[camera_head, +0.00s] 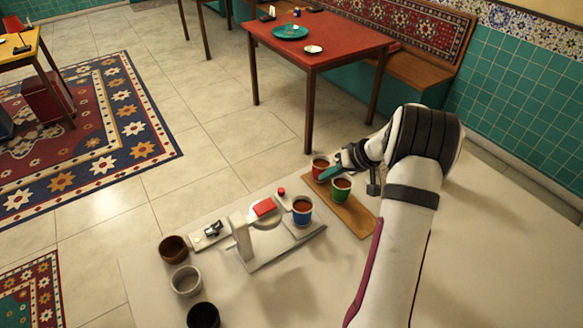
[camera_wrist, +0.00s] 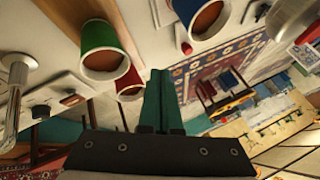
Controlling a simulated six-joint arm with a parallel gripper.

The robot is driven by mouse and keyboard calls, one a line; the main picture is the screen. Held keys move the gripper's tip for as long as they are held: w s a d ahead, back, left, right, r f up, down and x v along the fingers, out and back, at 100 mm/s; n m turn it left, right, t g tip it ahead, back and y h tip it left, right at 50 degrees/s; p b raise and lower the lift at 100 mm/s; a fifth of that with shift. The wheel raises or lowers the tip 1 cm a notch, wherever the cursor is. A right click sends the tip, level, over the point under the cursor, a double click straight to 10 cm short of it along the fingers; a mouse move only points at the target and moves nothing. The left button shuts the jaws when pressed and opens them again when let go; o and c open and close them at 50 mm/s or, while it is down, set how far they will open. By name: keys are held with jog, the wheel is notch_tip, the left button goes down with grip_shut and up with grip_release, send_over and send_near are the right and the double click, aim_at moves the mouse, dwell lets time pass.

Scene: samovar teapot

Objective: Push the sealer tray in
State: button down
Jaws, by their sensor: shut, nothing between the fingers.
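The white sealer (camera_head: 240,235) stands on the table in the head view. Its tray (camera_head: 308,234) sticks out to the right. A blue cup with brown contents (camera_head: 302,213) stands at the tray; how it is seated is hidden. The blue cup also shows at the top of the wrist view (camera_wrist: 183,28). My gripper (camera_head: 330,173) is shut and empty, with teal fingers, beside the red and green cups and up and right of the blue cup. Its closed fingers show in the wrist view (camera_wrist: 156,100). Contact with the cups cannot be told.
A red cup (camera_head: 319,165) and a green cup (camera_head: 341,192) stand on a wooden board (camera_head: 358,218) right of the sealer. Several empty bowls (camera_head: 186,283) stand at the lower left. The front table surface (camera_head: 300,295) is clear.

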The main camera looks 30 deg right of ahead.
jog(key=x, duration=0.9)
jog(key=shift+a, duration=0.15)
jog(key=shift+w+a, duration=0.3)
jog(key=shift+a, duration=0.3)
jog(key=shift+w+a, duration=0.3)
jog(key=shift+a, duration=0.3)
jog(key=shift+w+a, duration=0.25)
jog(key=shift+a, duration=0.35)
jog(key=shift+a, duration=0.4)
jog(key=a, duration=0.7)
jog(key=shift+d, duration=0.1)
